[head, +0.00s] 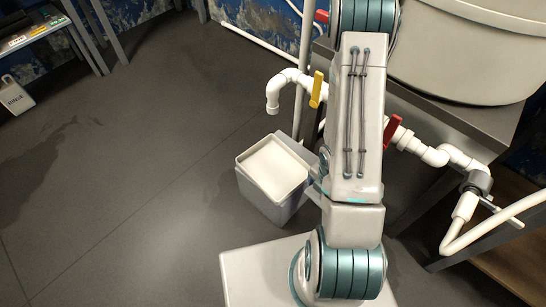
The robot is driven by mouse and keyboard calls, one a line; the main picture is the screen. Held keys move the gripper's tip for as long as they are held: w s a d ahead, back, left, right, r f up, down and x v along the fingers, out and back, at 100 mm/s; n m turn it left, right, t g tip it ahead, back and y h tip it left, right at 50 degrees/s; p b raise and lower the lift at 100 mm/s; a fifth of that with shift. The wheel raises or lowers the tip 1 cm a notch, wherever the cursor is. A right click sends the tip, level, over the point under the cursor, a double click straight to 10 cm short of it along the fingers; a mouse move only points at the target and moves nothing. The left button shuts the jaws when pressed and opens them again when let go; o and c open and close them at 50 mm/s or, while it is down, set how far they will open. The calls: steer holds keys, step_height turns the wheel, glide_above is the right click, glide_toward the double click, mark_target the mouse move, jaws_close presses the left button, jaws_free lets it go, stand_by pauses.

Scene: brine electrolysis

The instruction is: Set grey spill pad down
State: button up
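I cannot make out the grey spill pad for certain in the head view. My arm link (352,125) stands upright across the middle and hides what lies behind it. My gripper's fingers do not show, so I cannot see whether they hold anything. A small grey and teal part shows at the left edge of the link, beside a grey bin, but I cannot tell what it is.
The grey bin (262,200) with a pale top stands on the floor, near a white spout with a yellow handle (317,90). A bench with a large vat (470,50) and pipes is on the right. A dark wet-looking patch (40,165) marks the open floor (140,160) at left.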

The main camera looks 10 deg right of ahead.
steer(key=w+a+f+b, duration=0.1)
steer(key=w+a+b, duration=0.1)
steer(key=w, duration=0.3)
steer(key=w+a+f+b, duration=0.1)
steer(key=w+a, duration=0.3)
steer(key=w, duration=0.1)
steer(key=w+a+b, duration=0.2)
steer(key=w+a, duration=0.2)
steer(key=w, duration=0.1)
steer(key=shift+w+f+b, duration=0.15)
steer(key=shift+f+b, duration=0.15)
steer(key=shift+f, duration=0.1)
steer(key=shift+f+b, duration=1)
steer(key=shift+f, duration=1.2)
steer(key=shift+r, duration=0.1)
steer(key=o, duration=0.6)
steer(key=shift+o, duration=0.8)
step_height(320, 180, up, 12)
steer(key=p, duration=0.5)
steer(key=shift+p, duration=0.4)
